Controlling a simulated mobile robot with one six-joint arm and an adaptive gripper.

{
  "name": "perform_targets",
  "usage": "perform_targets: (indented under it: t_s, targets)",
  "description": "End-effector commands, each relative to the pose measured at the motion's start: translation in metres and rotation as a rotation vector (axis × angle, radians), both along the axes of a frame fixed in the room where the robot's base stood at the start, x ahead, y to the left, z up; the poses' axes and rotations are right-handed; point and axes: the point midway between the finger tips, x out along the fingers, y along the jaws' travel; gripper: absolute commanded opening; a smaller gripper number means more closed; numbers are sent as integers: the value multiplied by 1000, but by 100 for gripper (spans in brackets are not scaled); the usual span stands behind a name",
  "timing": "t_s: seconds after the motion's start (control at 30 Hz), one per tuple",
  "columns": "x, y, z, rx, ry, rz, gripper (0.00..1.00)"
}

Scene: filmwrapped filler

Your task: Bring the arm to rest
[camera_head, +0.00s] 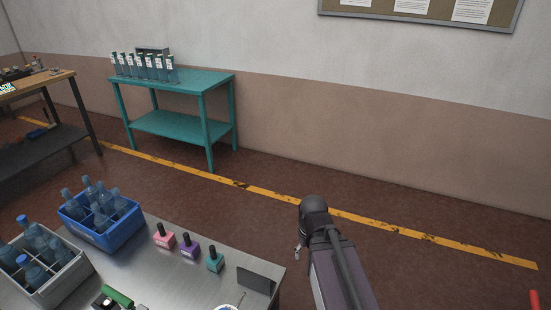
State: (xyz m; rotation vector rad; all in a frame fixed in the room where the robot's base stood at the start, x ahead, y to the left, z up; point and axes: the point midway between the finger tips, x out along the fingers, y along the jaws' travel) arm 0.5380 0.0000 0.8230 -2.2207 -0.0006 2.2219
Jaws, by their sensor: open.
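My arm reaches up from the bottom edge, right of the metal table, with a dark rounded joint at its far end. Only a small part of my gripper (298,254) shows, at the left side of the arm over the floor. The rest of it is hidden behind the arm. I see nothing held in it, and it is apart from the table.
The metal table (150,262) bears a blue crate (112,236) and a grey crate (62,284) of bottles, pink (163,240), purple (188,249) and teal (215,262) bottles, and a dark plate (255,282). A teal table (205,82) stands by the wall.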

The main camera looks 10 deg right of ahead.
Motion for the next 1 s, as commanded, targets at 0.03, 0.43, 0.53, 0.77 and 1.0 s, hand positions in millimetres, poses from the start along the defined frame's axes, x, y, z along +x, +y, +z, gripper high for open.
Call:
perform_targets:
  t_s: [0.03,0.43,0.53,0.77,1.0]
  targets:
    - [0,0,10,0,0,0,72]
    - [0,0,71,-1,0,0,72]
    - [0,0,83,-1,0,0,72]
    - [0,0,92,-1,0,0,72]
    - [0,0,91,-1,0,0,72]
